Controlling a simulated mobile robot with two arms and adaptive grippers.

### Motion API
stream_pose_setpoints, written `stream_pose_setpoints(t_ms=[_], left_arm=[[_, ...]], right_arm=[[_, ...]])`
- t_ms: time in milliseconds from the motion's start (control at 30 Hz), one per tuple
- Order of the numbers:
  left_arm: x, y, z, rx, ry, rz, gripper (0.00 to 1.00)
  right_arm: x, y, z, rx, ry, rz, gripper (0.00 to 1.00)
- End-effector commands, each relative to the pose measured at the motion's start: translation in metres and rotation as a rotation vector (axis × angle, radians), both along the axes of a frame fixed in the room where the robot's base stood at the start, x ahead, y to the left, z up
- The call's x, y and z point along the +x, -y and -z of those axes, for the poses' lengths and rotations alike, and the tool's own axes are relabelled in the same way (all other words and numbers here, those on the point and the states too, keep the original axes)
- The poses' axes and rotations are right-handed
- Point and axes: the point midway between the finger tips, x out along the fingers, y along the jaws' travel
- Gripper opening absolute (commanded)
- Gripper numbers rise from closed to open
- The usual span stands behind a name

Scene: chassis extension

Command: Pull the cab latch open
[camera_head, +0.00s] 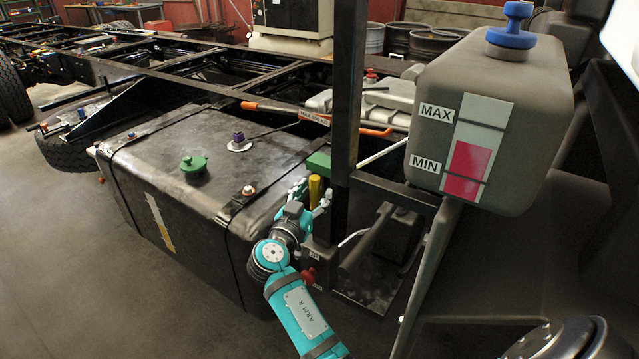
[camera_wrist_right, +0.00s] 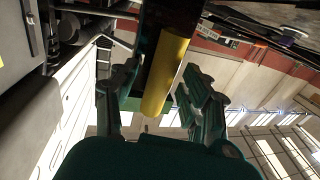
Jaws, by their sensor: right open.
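A yellow upright handle (camera_head: 315,190), which looks like the cab latch, is at the dark frame post beside the black tank, just below a green block (camera_head: 318,162). My right gripper (camera_head: 311,199) is open at this handle, with its teal arm coming up from below. In the right wrist view the yellow handle (camera_wrist_right: 168,72) runs between the two spread fingers of my right gripper (camera_wrist_right: 155,92). It is nearer the right finger, and I cannot tell whether they touch. Part of the handle's lower end is hidden by the gripper. My left gripper is not in view.
The black tank (camera_head: 185,165) stands close to the left of my right arm. A dark upright post (camera_head: 347,90) and a grey reservoir (camera_head: 490,110) with a blue cap are close on the right. Open floor (camera_head: 60,260) is at left.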

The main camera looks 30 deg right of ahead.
Motion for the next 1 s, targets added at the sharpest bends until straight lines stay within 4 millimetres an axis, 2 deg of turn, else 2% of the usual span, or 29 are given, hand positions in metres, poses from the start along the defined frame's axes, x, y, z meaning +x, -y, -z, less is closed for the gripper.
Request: stream_pose_setpoints(t_ms=[300,667,1000], left_arm=[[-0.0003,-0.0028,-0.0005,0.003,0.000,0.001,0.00],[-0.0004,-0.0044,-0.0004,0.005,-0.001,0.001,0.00],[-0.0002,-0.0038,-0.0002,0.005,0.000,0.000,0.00]], right_arm=[[-0.0003,-0.0009,0.0005,-0.001,-0.001,0.000,0.47],[-0.0003,-0.0006,0.0003,-0.001,-0.001,0.000,0.00],[-0.0004,-0.0002,0.0002,-0.001,-0.001,0.000,0.00]])
